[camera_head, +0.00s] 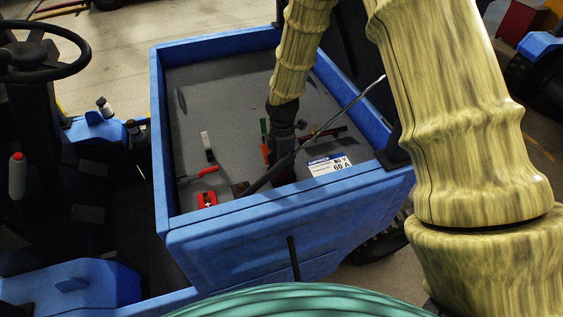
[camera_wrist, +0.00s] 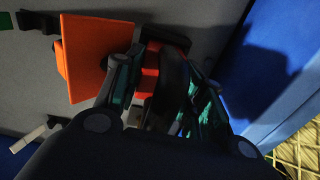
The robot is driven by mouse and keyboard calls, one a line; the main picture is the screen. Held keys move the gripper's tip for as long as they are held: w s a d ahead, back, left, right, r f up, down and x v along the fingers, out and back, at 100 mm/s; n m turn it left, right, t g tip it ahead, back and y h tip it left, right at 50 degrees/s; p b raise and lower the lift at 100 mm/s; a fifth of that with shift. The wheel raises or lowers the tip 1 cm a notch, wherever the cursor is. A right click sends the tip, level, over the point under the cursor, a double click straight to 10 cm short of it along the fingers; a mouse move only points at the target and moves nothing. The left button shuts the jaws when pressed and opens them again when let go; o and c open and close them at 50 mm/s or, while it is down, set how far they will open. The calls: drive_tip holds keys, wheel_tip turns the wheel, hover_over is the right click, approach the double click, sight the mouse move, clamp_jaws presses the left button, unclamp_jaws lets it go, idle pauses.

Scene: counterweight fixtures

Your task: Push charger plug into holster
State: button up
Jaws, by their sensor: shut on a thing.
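My gripper (camera_head: 284,165) reaches down into the blue cart bed, near its front wall. In the wrist view my gripper (camera_wrist: 163,92) is shut on a red and black piece (camera_wrist: 160,68), which looks like the charger plug. An orange square-faced block (camera_wrist: 95,55), which may be the holster, stands just left of the fingers. The plug's front end is mostly hidden by the fingers, so I cannot tell whether it touches the block. In the head view the gripper hides most of this spot.
The blue bed walls (camera_head: 285,212) stand close around my gripper. A white 60 A label (camera_head: 330,166) is to its right. A dark rod or cable (camera_head: 330,124) slants past it. A red plus-marked piece (camera_head: 207,199) and a red-handled tool (camera_head: 200,173) lie left. The bed's far floor is mostly clear.

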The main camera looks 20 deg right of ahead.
drive_tip(key=shift+w+a+f+p, duration=0.1)
drive_tip(key=shift+w+f+p, duration=0.05)
drive_tip(key=shift+f+p, duration=0.35)
drive_tip(key=shift+f, duration=0.25)
drive_tip(key=o, duration=1.1)
drive_tip(key=shift+a, duration=0.1)
drive_tip(key=shift+o, duration=0.2)
drive_tip(key=shift+f, duration=0.1)
drive_tip(key=shift+f+b, duration=0.2)
drive_tip(key=shift+b, duration=0.25)
drive_tip(key=shift+r+b, duration=0.35)
drive_tip(key=shift+r, duration=0.45)
drive_tip(key=shift+d+r+b, duration=0.2)
drive_tip(key=shift+r+b, duration=0.35)
drive_tip(key=shift+r, duration=1.05)
drive_tip(key=shift+d+r+b, duration=0.15)
drive_tip(key=shift+r+b, duration=0.35)
drive_tip(key=shift+r, duration=1.05)
drive_tip(key=shift+d+r+b, duration=0.2)
drive_tip(key=shift+r+b, duration=0.35)
drive_tip(key=shift+r, duration=1.05)
